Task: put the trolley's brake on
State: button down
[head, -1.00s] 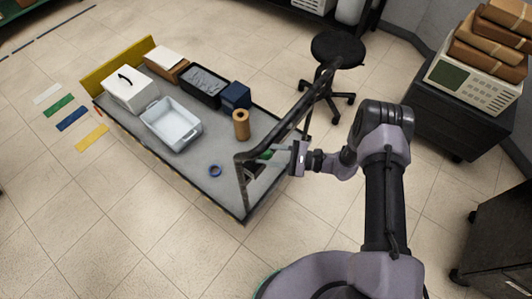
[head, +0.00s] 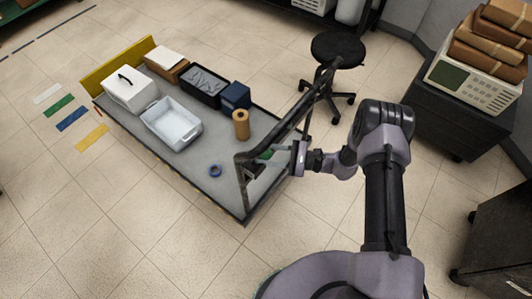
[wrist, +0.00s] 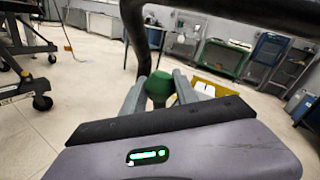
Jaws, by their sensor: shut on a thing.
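The trolley (head: 189,168) is a low grey platform with a dark bent push handle (head: 240,180) at its near right end. A green knob (head: 266,154) shows beside the handle, next to my gripper (head: 274,152). In the wrist view the green knob (wrist: 160,84) sits between the two grey fingers of my gripper (wrist: 160,90), which are shut on it. The dark handle bar (wrist: 230,12) crosses above it. The knob's lower part and its mounting are hidden, so I cannot tell the brake's state.
A black stool (head: 338,50) stands behind. A dark cabinet (head: 450,128) is at right. Floor at front left is clear.

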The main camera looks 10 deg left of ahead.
jog(key=shift+w+a+r+m+h+p, duration=0.3)
jog(key=shift+a+r+h+p, duration=0.1)
jog(key=shift+a+h+p, duration=0.2)
jog(key=shift+w+a+r+h, duration=0.15)
jog(key=shift+w+a+h, duration=0.05)
jog(key=shift+a+h, duration=0.4)
jog(key=shift+w+a+m, duration=0.15)
jog(key=shift+a+m, duration=0.15)
jog(key=shift+a, duration=0.1)
jog(key=shift+w+a+b, duration=0.3)
jog(key=shift+a, duration=0.35)
jog(key=shift+w+a+b, duration=0.25)
jog(key=shift+a, duration=0.35)
